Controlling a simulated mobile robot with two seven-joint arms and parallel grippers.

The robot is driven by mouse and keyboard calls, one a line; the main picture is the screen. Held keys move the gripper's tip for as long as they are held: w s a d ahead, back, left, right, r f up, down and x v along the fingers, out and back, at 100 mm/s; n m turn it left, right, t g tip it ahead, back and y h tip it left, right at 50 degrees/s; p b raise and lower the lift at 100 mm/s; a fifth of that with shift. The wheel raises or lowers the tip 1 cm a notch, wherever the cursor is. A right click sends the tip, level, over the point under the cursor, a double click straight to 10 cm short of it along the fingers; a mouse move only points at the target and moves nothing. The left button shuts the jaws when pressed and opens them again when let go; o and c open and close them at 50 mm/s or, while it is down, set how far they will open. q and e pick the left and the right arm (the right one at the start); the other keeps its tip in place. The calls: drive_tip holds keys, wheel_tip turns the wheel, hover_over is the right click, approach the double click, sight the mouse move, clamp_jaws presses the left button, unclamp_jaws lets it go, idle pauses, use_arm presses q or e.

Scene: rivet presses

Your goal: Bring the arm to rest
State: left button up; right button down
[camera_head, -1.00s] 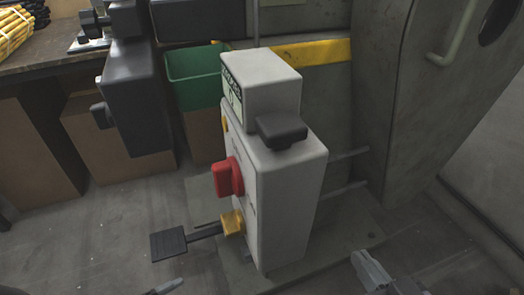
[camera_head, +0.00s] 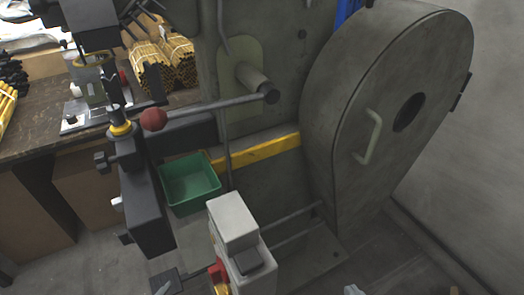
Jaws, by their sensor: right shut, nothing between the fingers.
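Only the tip of my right gripper (camera_head: 353,290) shows, at the bottom edge of the head view, right of the grey control box (camera_head: 232,222). It is shut and empty, apart from everything in view. A small grey tip of my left gripper (camera_head: 163,288) shows at the bottom edge, near the black pedal (camera_head: 180,281). Its jaws are too little in view to read. The rest of both arms is out of the picture.
The control box carries a red switch (camera_head: 217,270). Behind it stands the press with its round guard (camera_head: 345,90) and a red-knobbed lever (camera_head: 153,118). A green bin (camera_head: 205,203) sits left of the box. Bare floor lies at bottom right.

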use_arm(q)
drive_tip(key=s+r+n+g+p, duration=0.1)
drive_tip(key=r+p, duration=0.3)
drive_tip(key=r, duration=0.4)
drive_tip(key=s+d+r+n+g+p, duration=0.1)
drive_tip(key=s+r+n+p, duration=0.1)
drive_tip(key=r+p, duration=0.3)
wheel_tip(320, 180, up, 3)
drive_tip(key=shift+d+f+n+y, duration=0.1)
drive_tip(key=shift+d+n+y, duration=0.25)
drive_tip(key=shift+n, duration=0.35)
use_arm(e)
wheel_tip(320, 180, up, 5)
drive_tip(key=s+d+g+h, duration=0.1)
drive_tip(key=s+d, duration=0.1)
drive_tip(key=shift+s+d, duration=0.35)
drive_tip(key=shift+d, duration=0.05)
use_arm(q)
drive_tip(key=shift+s+a, duration=0.1)
